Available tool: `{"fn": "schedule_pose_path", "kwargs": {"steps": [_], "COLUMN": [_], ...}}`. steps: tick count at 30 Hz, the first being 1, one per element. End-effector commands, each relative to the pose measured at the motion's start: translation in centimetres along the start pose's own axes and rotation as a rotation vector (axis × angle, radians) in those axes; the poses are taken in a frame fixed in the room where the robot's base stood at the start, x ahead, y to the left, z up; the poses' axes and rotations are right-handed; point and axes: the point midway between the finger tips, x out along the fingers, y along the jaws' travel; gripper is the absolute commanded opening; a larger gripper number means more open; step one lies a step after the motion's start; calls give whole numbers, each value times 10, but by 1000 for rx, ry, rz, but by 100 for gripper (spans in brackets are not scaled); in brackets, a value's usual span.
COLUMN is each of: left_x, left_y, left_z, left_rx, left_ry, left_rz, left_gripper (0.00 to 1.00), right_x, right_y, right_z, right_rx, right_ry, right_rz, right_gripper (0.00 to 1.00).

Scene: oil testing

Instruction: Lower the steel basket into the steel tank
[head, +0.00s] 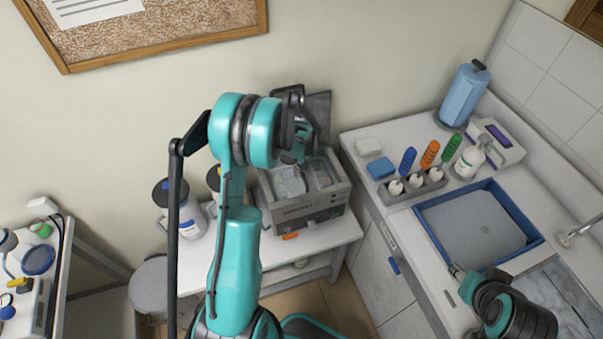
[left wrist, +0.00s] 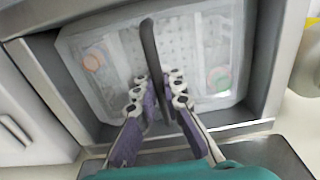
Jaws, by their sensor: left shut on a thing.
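The steel tank (head: 300,212) stands on a small white table by the wall. The steel basket (head: 290,181) shows within the tank's opening. In the left wrist view, the basket (left wrist: 207,24) looks pale and see-through, with a perforated floor and orange-capped and green-capped items in it. The tank's rim (left wrist: 52,88) surrounds it; how deep it sits I cannot tell. My left gripper (left wrist: 158,98) is shut on the basket's dark handle (left wrist: 149,45), above the tank. It also shows in the head view (head: 298,150), partly hidden by my arm. My right arm is at lower right; its fingers are unclear.
White containers (head: 187,221) stand left of the tank. A grey lidded bin (head: 150,283) stands at left.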

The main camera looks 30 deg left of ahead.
Motion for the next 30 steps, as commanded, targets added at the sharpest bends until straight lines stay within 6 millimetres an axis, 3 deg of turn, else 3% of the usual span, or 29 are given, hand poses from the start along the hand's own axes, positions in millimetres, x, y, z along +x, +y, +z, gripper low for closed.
{"fn": "schedule_pose_path", "kwargs": {"steps": [13, 15, 17, 26, 30], "left_x": [15, 13, 13, 12, -3], "left_y": [0, 0, 0, 0, 0], "left_z": [0, 0, 0, 0, 0], "left_rx": [0, 0, 0, 0, 0], "left_ry": [0, 0, 0, 0, 0], "left_rz": [0, 0, 0, 0, 0], "left_gripper": [0, 23, 33, 33, 33], "right_x": [11, 10, 10, 10, 10], "right_y": [0, 0, 0, 0, 0], "right_z": [8, 7, 7, 7, 7], "right_rx": [0, 0, 0, 0, 0], "right_ry": [0, 0, 0, 0, 0], "right_rz": [0, 0, 0, 0, 0], "right_gripper": [40, 40, 40, 40, 40]}}
